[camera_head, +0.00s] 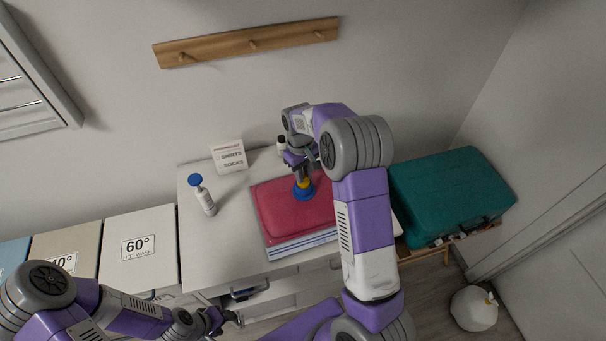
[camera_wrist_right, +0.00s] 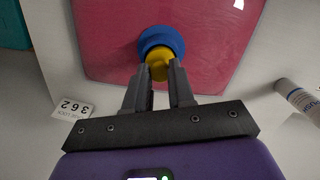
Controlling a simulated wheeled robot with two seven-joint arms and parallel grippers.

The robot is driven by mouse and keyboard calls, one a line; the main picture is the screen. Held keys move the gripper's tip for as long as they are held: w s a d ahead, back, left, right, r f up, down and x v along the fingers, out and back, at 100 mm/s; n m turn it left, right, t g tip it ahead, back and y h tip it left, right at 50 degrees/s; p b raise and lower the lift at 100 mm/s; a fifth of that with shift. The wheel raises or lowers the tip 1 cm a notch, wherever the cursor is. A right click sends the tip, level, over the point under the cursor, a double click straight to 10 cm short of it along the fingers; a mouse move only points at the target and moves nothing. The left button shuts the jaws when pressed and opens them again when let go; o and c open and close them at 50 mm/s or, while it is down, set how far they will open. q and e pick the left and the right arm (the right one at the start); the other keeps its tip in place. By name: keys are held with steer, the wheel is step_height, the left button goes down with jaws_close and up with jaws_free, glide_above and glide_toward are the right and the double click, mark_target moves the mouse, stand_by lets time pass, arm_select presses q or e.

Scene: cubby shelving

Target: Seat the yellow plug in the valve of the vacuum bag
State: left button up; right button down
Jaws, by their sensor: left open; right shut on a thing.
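The red vacuum bag (camera_head: 275,212) lies flat on the white worktop, on a stack of folded things. Its round blue valve (camera_head: 305,195) is on its top face and also shows in the right wrist view (camera_wrist_right: 155,38). My right gripper (camera_head: 300,168) points down over the valve and is shut on the yellow plug (camera_wrist_right: 161,66). The plug is at the valve, overlapping the blue ring in the right wrist view; I cannot tell how deep it sits. My left gripper (camera_head: 228,318) is open and empty, low in front of the worktop's drawers, away from the bag.
A teal suitcase (camera_head: 450,195) is at the right. The worktop's front left (camera_head: 215,255) is clear.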

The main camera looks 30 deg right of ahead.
steer(key=shift+f, duration=0.5)
steer(key=c, duration=1)
jaws_free()
steer(key=shift+o, duration=0.2)
step_height(320, 180, up, 12)
steer(key=w, duration=0.1)
steer(key=shift+a+p, duration=0.15)
steer(key=shift+p, duration=0.3)
steer(key=shift+w+r, duration=0.1)
steer(key=shift+r, duration=0.05)
